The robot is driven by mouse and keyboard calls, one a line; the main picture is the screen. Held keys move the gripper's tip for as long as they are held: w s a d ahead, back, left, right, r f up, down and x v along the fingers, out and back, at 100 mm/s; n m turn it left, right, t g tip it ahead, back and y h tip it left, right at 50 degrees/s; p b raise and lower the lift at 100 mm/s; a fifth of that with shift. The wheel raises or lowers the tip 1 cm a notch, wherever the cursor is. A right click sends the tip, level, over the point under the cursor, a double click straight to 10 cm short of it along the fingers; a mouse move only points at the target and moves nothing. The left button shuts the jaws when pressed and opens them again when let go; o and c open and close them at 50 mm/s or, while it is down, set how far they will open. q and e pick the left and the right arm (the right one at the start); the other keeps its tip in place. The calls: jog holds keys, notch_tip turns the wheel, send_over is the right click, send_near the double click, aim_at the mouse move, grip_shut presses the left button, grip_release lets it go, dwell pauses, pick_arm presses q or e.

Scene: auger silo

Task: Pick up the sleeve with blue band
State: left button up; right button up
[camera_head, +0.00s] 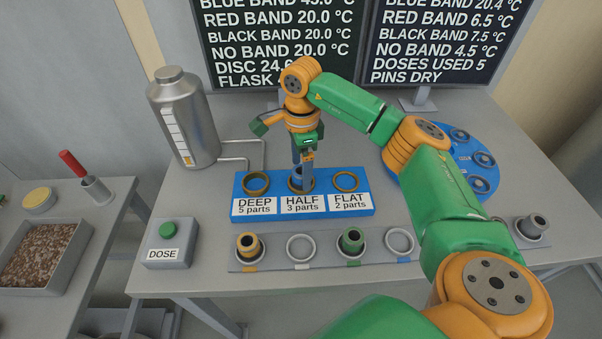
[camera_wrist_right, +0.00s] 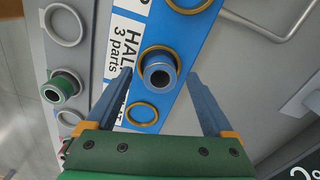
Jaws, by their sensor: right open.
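The sleeve with blue band (camera_wrist_right: 160,60) is upright in the HALF socket of the blue block (camera_wrist_right: 185,38). In the right wrist view its dark open top and bluish rim face the camera. In the head view the sleeve (camera_head: 300,184) is mostly hidden by the gripper above it. My right gripper (camera_wrist_right: 160,74) is open, with one finger on each side of the sleeve and a gap on both sides. In the head view my right gripper (camera_head: 303,165) points down over the HALF socket. My left gripper is out of view.
DEEP (camera_head: 256,184) and FLAT (camera_head: 346,182) sockets are empty. The front rack (camera_head: 325,262) holds a yellow-banded sleeve (camera_head: 248,245), a green sleeve (camera_head: 351,241) and a grey sleeve (camera_head: 533,226). A silver flask (camera_head: 185,118), DOSE button box (camera_head: 171,248) and blue disc (camera_head: 440,160) stand around.

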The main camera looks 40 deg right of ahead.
jog(key=shift+f, duration=0.5)
grip_shut()
